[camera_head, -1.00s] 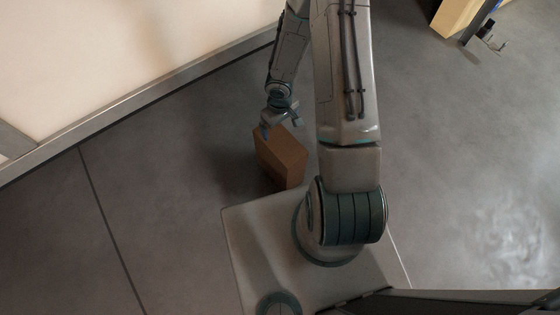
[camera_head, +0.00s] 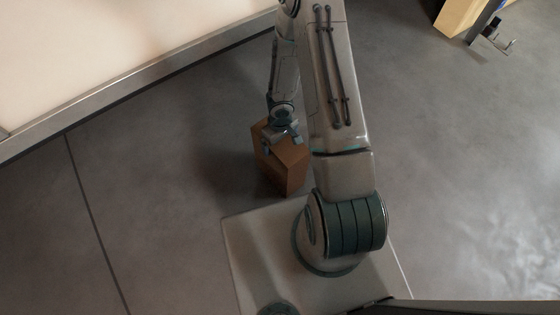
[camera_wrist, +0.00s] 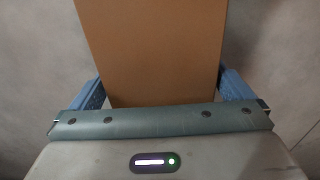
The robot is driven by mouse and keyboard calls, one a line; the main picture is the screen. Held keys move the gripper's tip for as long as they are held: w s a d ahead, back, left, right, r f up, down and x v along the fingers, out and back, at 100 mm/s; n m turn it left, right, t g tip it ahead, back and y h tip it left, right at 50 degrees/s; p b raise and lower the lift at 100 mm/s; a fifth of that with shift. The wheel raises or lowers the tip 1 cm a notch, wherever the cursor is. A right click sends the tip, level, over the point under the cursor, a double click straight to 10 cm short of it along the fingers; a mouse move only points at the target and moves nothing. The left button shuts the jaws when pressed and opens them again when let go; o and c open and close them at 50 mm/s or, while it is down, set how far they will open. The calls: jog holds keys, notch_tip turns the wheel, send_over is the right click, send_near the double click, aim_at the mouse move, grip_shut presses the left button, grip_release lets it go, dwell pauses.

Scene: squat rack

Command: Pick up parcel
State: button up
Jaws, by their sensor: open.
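The parcel is a brown cardboard box (camera_head: 283,166) standing on the grey floor, just beyond the corner of my base in the head view. My gripper (camera_head: 283,142) is over the top of the parcel. In the wrist view the parcel (camera_wrist: 152,50) fills the space between the two blue fingers of my gripper (camera_wrist: 160,92), one finger on each side. The fingers are open, with a narrow gap or contact at the sides that I cannot make out. The parcel's lower part is hidden by the gripper body in the wrist view.
A pale wall or panel (camera_head: 110,45) with a metal edge (camera_head: 140,82) runs along the upper left. A yellowish block (camera_head: 460,16) with a dark upright and small bracket stands at the upper right. The floor (camera_head: 470,150) at right is clear.

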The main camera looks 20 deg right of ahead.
jog(key=shift+f+b, duration=0.55)
jog(key=shift+f, duration=0.65)
jog(key=shift+r, duration=0.1)
jog(key=c, duration=1.6)
